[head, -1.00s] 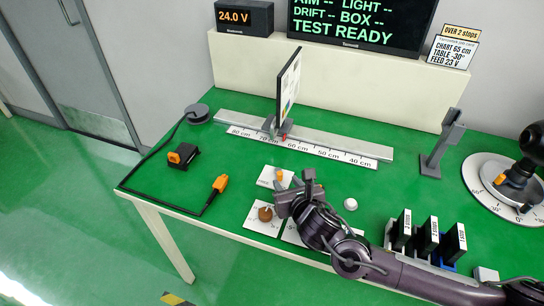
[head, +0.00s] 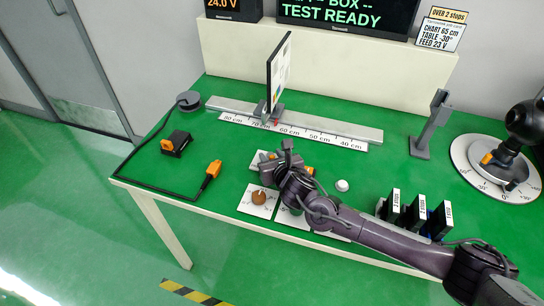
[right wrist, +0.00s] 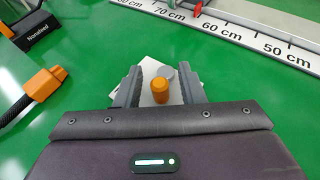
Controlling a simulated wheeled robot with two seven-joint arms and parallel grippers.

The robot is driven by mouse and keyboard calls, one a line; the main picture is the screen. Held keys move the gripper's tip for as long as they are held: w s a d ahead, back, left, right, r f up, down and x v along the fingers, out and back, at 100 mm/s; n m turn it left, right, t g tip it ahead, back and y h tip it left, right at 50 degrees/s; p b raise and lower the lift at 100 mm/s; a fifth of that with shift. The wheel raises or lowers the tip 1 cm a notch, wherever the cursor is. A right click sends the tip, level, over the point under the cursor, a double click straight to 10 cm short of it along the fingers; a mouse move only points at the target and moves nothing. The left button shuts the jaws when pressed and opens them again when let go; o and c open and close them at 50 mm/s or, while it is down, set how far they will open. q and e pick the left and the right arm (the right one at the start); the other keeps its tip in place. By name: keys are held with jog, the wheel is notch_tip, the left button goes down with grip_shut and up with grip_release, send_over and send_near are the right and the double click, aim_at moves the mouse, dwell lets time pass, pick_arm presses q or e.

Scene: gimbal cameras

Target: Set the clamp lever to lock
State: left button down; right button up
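My right gripper (head: 277,162) is low over the small white cards near the table's front. In the right wrist view its fingers (right wrist: 159,74) are open, one on each side of an upright orange lever or knob (right wrist: 160,90). A round grey piece (right wrist: 167,72) is beside the orange part, over a white card (right wrist: 148,66). I cannot tell whether the fingers touch it. In the head view my gripper hides most of this part. The lever's lock marking cannot be read. My left gripper is not in view.
A brown knob (head: 259,196) stands on a nearby card. An orange connector (head: 212,169) with a black cable lies left. The rail (head: 340,128) with its chart panel (head: 279,72) runs behind. Black upright blocks (head: 415,213) and a round dial table (head: 464,158) are right.

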grip_shut()
jog(key=shift+d+n+y, duration=0.15)
jog(key=shift+n+y, duration=0.35)
jog(key=shift+y, duration=0.1)
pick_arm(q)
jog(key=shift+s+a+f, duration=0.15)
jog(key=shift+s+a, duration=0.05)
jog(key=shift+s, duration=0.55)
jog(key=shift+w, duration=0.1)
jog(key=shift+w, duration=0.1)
pick_arm(e)
jog(key=shift+o, duration=0.5)
grip_release()
jog(key=shift+s, duration=0.15)
jog(key=v, duration=0.7)
jog(key=shift+s+d+r+b, duration=0.1)
jog(key=shift+s+r+b, duration=0.15)
jog(key=shift+b, duration=0.1)
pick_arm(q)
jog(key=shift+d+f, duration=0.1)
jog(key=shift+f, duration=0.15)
pick_arm(e)
jog(key=shift+w, duration=0.1)
jog(key=shift+f, duration=0.1)
